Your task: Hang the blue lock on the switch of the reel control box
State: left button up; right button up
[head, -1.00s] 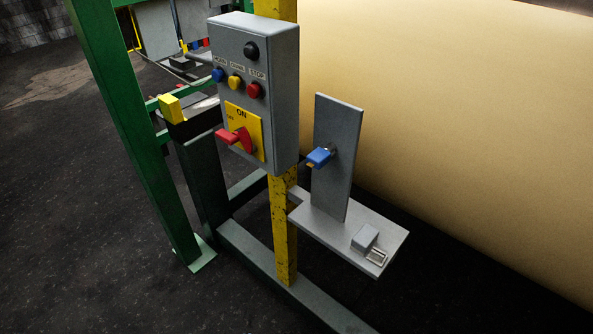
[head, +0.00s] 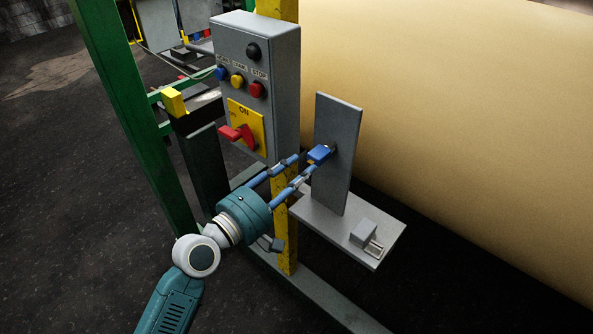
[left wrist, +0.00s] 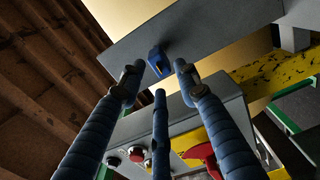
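The blue lock (head: 320,153) hangs on the upright grey plate (head: 336,185). It also shows in the left wrist view (left wrist: 157,58), ahead of and between my fingertips. My left gripper (head: 308,163) has its blue fingers spread, pointing at the lock; they look open and empty, with the tips very close to it. I cannot tell if they touch it. The reel control box (head: 284,90) is grey, on a yellow post. Its red switch (head: 240,135) sits on a yellow plate, up and left of the gripper. My right gripper is not in view.
The yellow post (head: 285,235) stands behind my left gripper. A green frame (head: 135,110) is at left, and a large cream roll (head: 450,100) fills the right background.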

aim_at(313, 162)
pick_arm(q)
jog(key=x, duration=0.3)
jog(key=shift+w+d+r, duration=0.1)
jog(key=shift+r, duration=0.05)
jog(key=shift+w+d+r, duration=0.25)
jog(key=shift+w+r, duration=0.05)
jog(key=shift+r, duration=0.05)
jog(key=x, duration=0.2)
jog(key=shift+w+d+f, duration=0.25)
jog(key=shift+f, duration=0.05)
jog(key=shift+w+d+f, duration=0.15)
jog(key=shift+o, duration=0.4)
jog(key=shift+f, duration=0.2)
jog(key=c, duration=0.8)
